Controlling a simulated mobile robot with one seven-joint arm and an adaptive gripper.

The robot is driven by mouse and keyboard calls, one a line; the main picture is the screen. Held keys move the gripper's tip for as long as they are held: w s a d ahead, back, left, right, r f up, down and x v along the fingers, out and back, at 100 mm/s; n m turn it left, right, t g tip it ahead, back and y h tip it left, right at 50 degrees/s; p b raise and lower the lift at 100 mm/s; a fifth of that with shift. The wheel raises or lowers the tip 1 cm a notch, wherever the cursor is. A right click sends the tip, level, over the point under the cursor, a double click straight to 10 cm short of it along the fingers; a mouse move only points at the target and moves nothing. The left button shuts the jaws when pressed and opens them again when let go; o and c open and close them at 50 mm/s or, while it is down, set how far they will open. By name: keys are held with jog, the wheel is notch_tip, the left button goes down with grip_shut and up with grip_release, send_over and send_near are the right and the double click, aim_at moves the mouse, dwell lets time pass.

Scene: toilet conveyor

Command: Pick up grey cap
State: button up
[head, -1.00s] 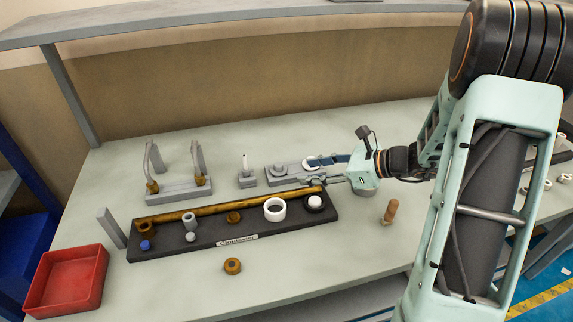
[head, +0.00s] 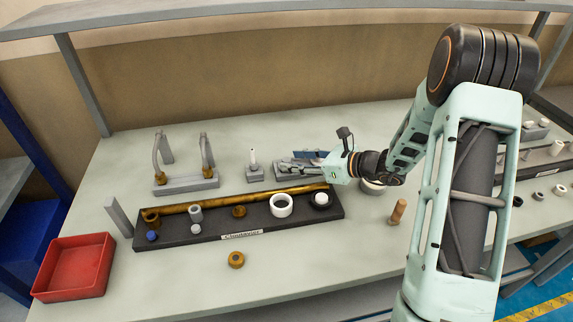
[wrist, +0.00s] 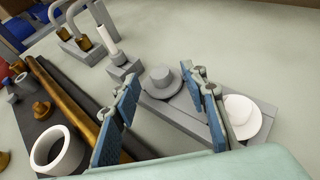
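The grey cap (wrist: 161,79), a round brimmed piece with a raised centre, sits on a flat grey block (wrist: 181,118) in the wrist view. My gripper (wrist: 164,86) is open, with its two blue-padded fingers apart and the cap seen between and beyond them. No contact shows. In the head view my gripper (head: 303,164) is over the back of the bench, above the grey block, and hides most of the block and the cap.
A white round cap (wrist: 240,110) sits on the same block, close to the right finger. A grey stand with a white peg (head: 254,168) is to the left. A black tray (head: 185,236) with a brass tube and several fittings lies in front. A red bin (head: 73,268) stands left.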

jog(key=shift+x, duration=1)
jog(key=c, duration=0.9)
jog(key=shift+c, duration=0.2)
jog(key=shift+r, duration=0.15)
